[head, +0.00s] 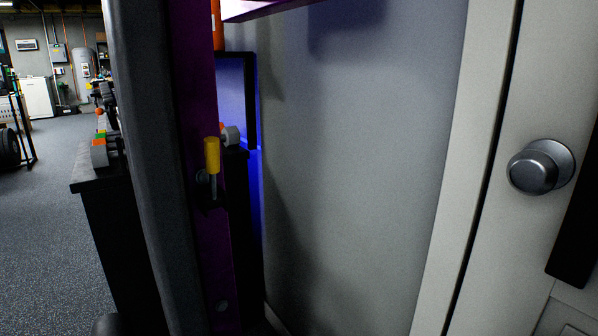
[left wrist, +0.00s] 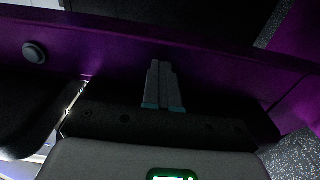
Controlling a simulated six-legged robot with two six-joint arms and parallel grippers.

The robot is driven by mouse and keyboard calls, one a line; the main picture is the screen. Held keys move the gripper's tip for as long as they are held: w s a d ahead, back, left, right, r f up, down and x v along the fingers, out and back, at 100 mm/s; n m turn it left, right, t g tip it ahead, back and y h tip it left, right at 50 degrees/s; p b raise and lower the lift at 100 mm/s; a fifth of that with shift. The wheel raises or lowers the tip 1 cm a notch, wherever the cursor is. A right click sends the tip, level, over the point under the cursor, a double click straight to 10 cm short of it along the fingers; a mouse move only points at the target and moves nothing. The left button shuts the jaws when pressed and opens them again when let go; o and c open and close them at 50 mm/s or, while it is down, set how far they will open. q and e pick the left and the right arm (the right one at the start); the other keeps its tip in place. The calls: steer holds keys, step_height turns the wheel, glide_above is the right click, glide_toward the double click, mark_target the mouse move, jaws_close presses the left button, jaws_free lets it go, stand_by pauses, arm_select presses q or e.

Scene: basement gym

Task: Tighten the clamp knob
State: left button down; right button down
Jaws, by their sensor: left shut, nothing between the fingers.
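A yellow-handled part (head: 212,155) with a grey shaft is on the purple upright (head: 226,262) in the head view. I cannot tell whether it is the clamp knob. In the left wrist view a round grey knob or bolt head (left wrist: 35,52) sits on a purple beam (left wrist: 110,48), left of my left gripper (left wrist: 161,65). The gripper's two grey fingers, with teal bands, are together and empty in front of the beam. They are apart from the round part; whether they touch the beam is unclear. Neither gripper shows in the head view.
A pale door with a silver door knob (head: 533,169) is at right. A grey wall (head: 355,170) fills the middle. A dark rack (head: 96,184) with weights stands at left. Open speckled floor (head: 45,200) lies beyond it. A dark grey post (head: 150,150) stands close by.

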arm_select(q)
steer(key=p+v, duration=0.1)
steer(key=v, duration=0.5)
steer(key=shift+w+d+r, duration=0.15)
steer(key=shift+d, duration=0.05)
